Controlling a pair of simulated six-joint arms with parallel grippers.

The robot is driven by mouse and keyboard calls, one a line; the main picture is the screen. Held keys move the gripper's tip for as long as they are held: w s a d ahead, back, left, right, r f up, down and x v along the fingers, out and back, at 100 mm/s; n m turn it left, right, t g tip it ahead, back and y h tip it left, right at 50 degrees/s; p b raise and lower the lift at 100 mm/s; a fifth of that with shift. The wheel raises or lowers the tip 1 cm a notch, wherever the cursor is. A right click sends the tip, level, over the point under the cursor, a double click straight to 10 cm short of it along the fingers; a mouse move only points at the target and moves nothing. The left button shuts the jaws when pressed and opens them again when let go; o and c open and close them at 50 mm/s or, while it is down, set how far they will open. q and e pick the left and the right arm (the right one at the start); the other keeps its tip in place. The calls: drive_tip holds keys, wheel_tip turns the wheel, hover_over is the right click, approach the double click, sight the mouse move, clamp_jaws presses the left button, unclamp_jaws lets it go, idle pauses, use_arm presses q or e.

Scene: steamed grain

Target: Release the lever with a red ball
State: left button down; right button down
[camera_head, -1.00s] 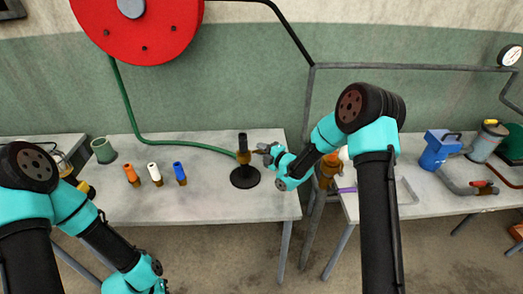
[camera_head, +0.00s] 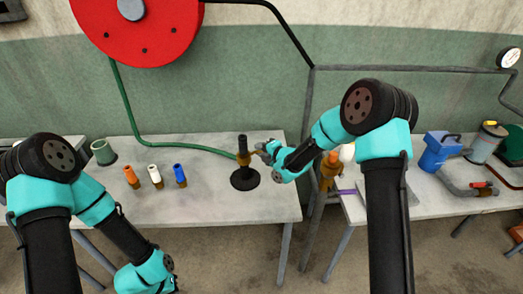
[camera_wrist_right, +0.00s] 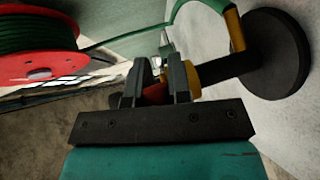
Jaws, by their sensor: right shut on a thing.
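A black upright nozzle with a brass fitting (camera_head: 243,158) stands on a round black base (camera_head: 245,180) near the right end of the left table. It also shows in the right wrist view, with a black base (camera_wrist_right: 277,55). My right gripper (camera_head: 262,150) is at the right side of the fitting. In the right wrist view the right gripper (camera_wrist_right: 165,78) is shut on the lever, and part of its red ball (camera_wrist_right: 155,93) shows between the fingers. The rest of the lever is mostly hidden. My left arm is low at the left; its gripper is out of the frame.
Orange (camera_head: 131,177), white (camera_head: 155,176) and blue (camera_head: 179,175) nozzles and a green cup (camera_head: 103,152) stand on the left table. A green hose (camera_head: 160,144) runs to the fitting from a red reel (camera_head: 140,30). A blue container (camera_head: 438,150) is on the right table.

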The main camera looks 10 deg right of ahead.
drive_tip(key=c, duration=1.1)
unclamp_jaws()
drive_tip(key=shift+o, duration=0.2)
drive_tip(key=shift+s+d, duration=0.1)
drive_tip(key=v, duration=1.1)
drive_tip(key=shift+s+d, duration=0.2)
drive_tip(key=shift+s, duration=0.15)
drive_tip(key=shift+r, duration=0.1)
